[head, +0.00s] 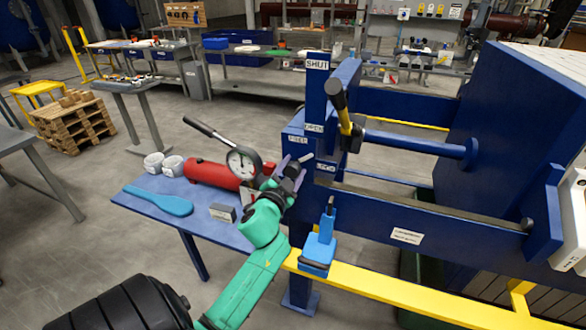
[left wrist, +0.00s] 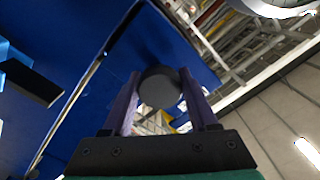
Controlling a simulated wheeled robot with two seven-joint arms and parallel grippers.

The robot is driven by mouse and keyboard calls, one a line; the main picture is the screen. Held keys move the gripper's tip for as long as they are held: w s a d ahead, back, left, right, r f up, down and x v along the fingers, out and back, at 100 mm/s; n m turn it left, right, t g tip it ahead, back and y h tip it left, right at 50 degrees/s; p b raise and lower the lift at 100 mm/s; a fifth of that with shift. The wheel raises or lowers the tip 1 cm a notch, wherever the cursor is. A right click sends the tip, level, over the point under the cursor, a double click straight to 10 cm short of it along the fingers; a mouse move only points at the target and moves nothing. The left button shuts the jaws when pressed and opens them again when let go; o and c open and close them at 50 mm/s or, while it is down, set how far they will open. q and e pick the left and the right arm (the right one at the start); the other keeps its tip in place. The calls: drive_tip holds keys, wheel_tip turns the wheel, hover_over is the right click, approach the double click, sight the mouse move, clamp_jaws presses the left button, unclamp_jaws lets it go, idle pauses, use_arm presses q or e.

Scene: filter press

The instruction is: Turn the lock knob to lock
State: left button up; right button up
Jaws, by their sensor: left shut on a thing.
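The lock knob (left wrist: 160,87) is a dark round knob in the left wrist view. It sits between the two purple fingers of my left gripper (left wrist: 165,100), which is shut on it. In the head view my left gripper (head: 294,165) is at the blue press post (head: 300,122), and its fingers and wrist hide most of the knob. A small label (head: 298,139) and another small label (head: 325,168) are on the post near the gripper; their words are hard to read. My right gripper is not in view.
A lever with a black grip (head: 336,94) stands above, by a SHUT label (head: 317,65). The blue side table (head: 150,200) holds a red pump (head: 210,174) with a gauge (head: 243,163), and a blue paddle (head: 158,201). A blue clamp (head: 319,250) is on the yellow rail (head: 420,298).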

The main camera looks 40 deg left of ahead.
use_arm(q)
drive_tip(key=m, duration=0.4)
drive_tip(key=shift+m, duration=1.9)
drive_tip(key=shift+f, duration=0.1)
drive_tip(key=o, duration=1.4)
drive_tip(key=shift+c, duration=0.2)
drive_tip(key=shift+s, duration=0.1)
